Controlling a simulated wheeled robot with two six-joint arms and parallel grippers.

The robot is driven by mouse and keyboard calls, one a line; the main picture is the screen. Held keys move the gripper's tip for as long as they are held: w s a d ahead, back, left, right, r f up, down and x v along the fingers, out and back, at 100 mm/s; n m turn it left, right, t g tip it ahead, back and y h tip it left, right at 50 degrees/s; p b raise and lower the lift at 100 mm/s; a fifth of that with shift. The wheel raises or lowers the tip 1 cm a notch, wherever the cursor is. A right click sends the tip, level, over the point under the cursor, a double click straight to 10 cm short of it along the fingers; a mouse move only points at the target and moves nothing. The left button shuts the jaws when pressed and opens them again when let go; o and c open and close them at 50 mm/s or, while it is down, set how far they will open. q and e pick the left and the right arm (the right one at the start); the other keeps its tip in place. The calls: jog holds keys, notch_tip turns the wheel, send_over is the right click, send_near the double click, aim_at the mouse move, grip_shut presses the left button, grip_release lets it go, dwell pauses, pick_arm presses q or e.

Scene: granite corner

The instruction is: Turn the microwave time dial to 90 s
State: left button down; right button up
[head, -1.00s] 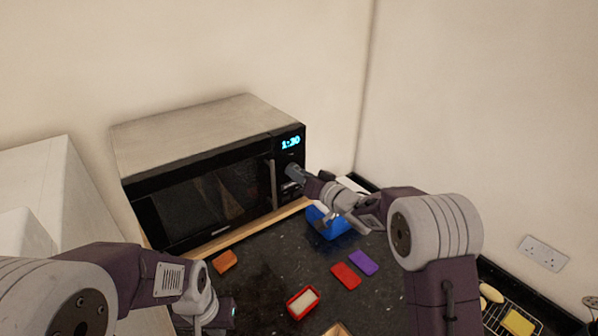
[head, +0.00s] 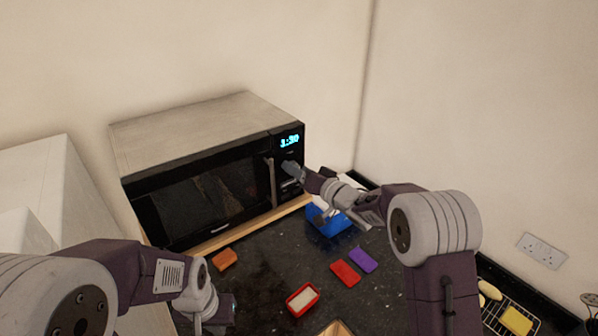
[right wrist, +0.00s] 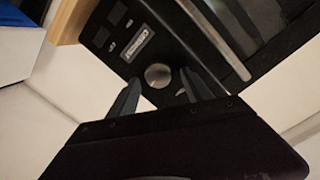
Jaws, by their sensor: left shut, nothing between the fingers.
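The black-fronted microwave (head: 215,200) stands against the back wall, its door closed. Its blue display (head: 289,141) seems to read 1:30. In the right wrist view the round silver time dial (right wrist: 158,76) shows on the control panel. My right gripper (right wrist: 161,78) is open, with one finger on each side of the dial and a visible gap to each. My left gripper (head: 228,310) is shut and empty, low over the counter at the lower left.
A blue container (head: 328,224) stands below my right forearm. An orange block (head: 224,258), a red tray (head: 302,299), a red block (head: 345,273) and a purple block (head: 363,260) lie on the dark counter (head: 270,265). A wire rack (head: 508,312) is at the lower right.

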jog(key=shift+s+f, duration=0.1)
jog(key=shift+f, duration=0.05)
jog(key=b+v, duration=0.4)
jog(key=v, duration=0.5)
jog(key=shift+b, duration=0.4)
